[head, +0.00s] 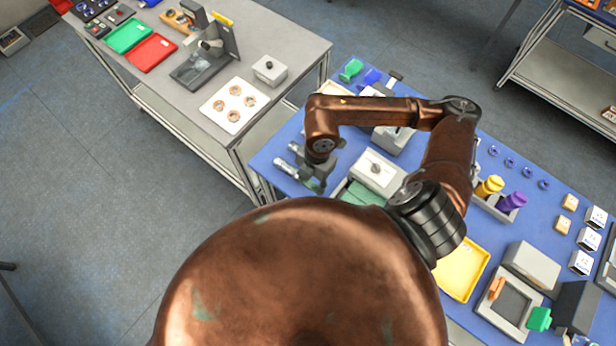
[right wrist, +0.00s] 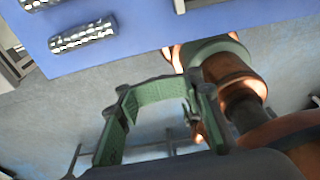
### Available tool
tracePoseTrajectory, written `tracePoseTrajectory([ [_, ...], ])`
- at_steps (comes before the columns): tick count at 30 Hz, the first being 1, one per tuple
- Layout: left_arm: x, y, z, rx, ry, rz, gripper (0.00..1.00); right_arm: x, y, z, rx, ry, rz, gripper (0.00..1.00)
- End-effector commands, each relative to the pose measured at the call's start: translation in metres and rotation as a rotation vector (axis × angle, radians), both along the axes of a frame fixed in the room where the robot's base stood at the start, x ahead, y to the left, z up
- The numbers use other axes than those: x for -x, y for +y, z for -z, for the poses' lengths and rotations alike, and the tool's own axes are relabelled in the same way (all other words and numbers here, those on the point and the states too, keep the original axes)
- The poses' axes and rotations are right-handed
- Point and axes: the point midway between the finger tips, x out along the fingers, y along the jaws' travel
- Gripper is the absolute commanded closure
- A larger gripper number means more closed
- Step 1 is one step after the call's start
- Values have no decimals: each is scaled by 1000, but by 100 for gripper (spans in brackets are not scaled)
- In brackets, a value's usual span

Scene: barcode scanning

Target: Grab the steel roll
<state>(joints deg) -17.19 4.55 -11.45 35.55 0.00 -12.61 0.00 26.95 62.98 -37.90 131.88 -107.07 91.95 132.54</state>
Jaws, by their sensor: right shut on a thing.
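Two silver, ribbed steel rolls lie at the left end of the blue table in the head view, a near roll (head: 287,168) and a far roll (head: 297,148). In the right wrist view the near roll (right wrist: 82,35) lies at the upper left, apart from the fingers. My right gripper (head: 316,184) is just right of the rolls. Its green fingers also show in the right wrist view (right wrist: 160,105). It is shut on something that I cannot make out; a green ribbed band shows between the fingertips. My left gripper is not in view.
A white box (head: 376,171) stands right of my right gripper on the blue table (head: 262,160). Yellow and purple bottles (head: 511,202) and a yellow tray (head: 459,268) are farther right. A grey table (head: 290,40) stands behind at the left. Open floor lies left.

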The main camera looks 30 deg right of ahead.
Motion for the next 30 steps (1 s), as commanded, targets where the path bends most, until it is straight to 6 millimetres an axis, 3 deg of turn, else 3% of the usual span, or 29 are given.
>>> tracePoseTrajectory([
  [4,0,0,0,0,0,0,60,0,0,0,0,0,0,100],
  [5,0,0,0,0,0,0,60,0,0,0,0,0,0,79],
  [30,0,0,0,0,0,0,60,-1,0,0,0,-1,0,21],
])
